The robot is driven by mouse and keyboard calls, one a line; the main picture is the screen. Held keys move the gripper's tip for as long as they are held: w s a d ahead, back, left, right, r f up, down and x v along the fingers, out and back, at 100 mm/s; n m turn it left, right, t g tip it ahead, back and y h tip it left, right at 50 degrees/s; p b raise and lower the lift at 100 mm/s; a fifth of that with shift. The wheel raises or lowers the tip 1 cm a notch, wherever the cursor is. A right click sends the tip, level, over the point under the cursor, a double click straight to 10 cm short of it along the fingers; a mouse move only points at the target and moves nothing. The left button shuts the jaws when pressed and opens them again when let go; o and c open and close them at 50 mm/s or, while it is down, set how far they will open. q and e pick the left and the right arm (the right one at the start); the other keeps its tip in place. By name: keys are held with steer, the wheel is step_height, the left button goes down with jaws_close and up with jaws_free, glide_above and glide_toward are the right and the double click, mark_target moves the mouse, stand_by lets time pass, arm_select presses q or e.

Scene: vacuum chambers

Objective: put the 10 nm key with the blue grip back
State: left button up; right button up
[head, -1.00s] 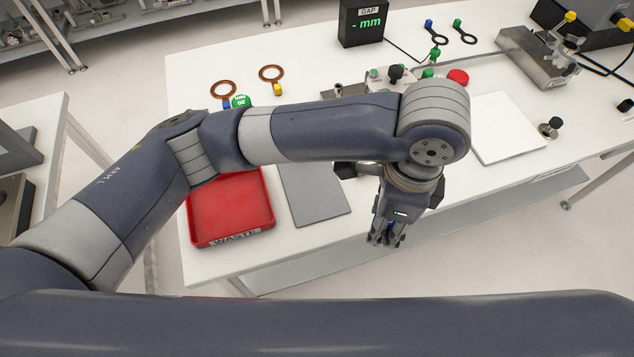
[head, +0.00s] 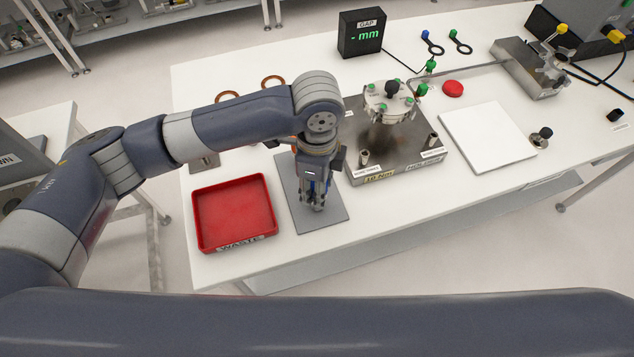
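My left gripper (head: 317,207) points down over the grey mat (head: 334,211), right of the red tray. Its fingers are close together, with blue showing between them, which looks like the grip of the 10 nm key (head: 313,187); most of it is hidden by the fingers. The key's storage place cannot be made out; my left arm covers part of the table's back left. A small grey block (head: 205,162) shows just below that arm. A metal plate (head: 399,160) with a 10 Nm label carries a round flanged chamber (head: 388,104). My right gripper is not in view.
A red waste tray (head: 236,241) lies at the front left. Copper rings (head: 272,81) lie behind my arm.

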arm_select(q)
steer(key=shift+f, duration=0.4)
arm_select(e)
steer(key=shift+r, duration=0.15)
arm_select(q)
steer(key=shift+f, duration=0.15)
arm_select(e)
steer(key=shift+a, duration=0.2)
arm_select(q)
steer(key=shift+f, duration=0.15)
steer(key=shift+s+a+f, duration=0.1)
steer(key=shift+s+f, duration=0.2)
steer(key=shift+f, duration=0.1)
steer(key=o, duration=1.3)
steer(key=shift+w+f, duration=0.1)
steer(key=shift+f, duration=0.05)
steer(key=shift+c, duration=0.2)
steer(key=shift+w, duration=0.3)
steer(key=shift+s+r, duration=0.15)
steer(key=shift+r, duration=0.4)
step_height(320, 180, up, 13)
steer(key=shift+f+b, duration=0.2)
steer(key=shift+b, duration=1)
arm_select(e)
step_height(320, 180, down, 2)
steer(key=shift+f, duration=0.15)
